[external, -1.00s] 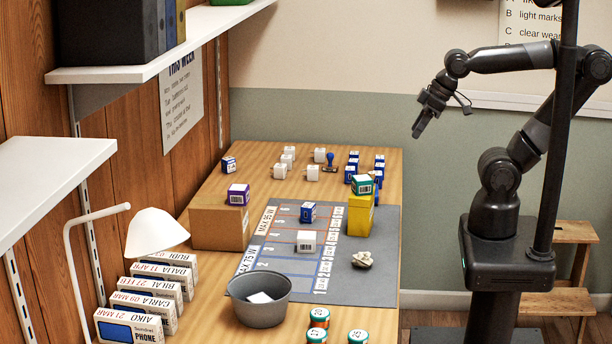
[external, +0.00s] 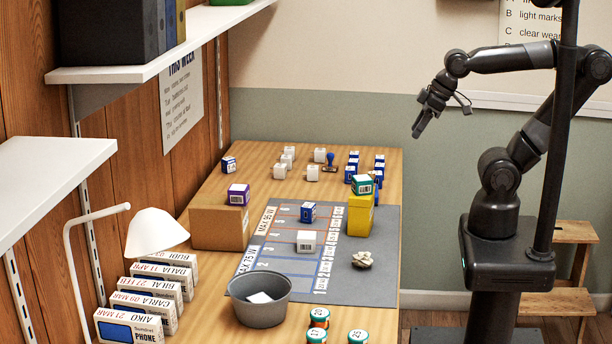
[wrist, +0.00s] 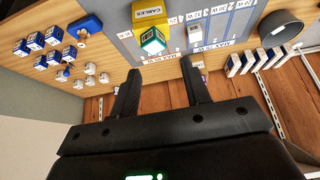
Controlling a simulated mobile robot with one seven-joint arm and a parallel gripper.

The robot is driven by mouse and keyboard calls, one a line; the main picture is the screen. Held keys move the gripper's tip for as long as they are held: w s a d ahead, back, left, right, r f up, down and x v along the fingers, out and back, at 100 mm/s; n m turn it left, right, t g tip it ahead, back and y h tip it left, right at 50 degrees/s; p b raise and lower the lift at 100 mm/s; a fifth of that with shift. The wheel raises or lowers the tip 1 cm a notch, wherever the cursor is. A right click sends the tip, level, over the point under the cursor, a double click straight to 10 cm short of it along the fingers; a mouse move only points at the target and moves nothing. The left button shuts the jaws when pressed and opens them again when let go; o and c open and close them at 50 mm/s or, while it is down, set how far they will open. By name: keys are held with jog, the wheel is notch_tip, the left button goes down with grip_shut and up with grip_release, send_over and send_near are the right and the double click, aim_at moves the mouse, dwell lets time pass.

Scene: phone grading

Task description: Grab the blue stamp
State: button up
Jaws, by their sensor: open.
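The blue stamp (external: 331,160), with a rounded knob handle, stands upright near the far end of the wooden table, beside several white boxes. It also shows, small, at the left of the wrist view (wrist: 68,53). My gripper (external: 420,130) is in the air to the right of the table, well apart from the stamp. In the wrist view its two fingers (wrist: 161,88) are spread with nothing between them.
White boxes (external: 312,173) and blue boxes (external: 379,166) flank the stamp. A yellow box (external: 361,216) with a green-and-white box (external: 362,184) on top stands nearer. A grey mat (external: 380,285), a cardboard box (external: 215,225) and a grey bowl (external: 262,308) take up the nearer table.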

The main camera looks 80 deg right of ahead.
jog(key=shift+o, duration=0.4)
jog(key=shift+o, duration=0.6)
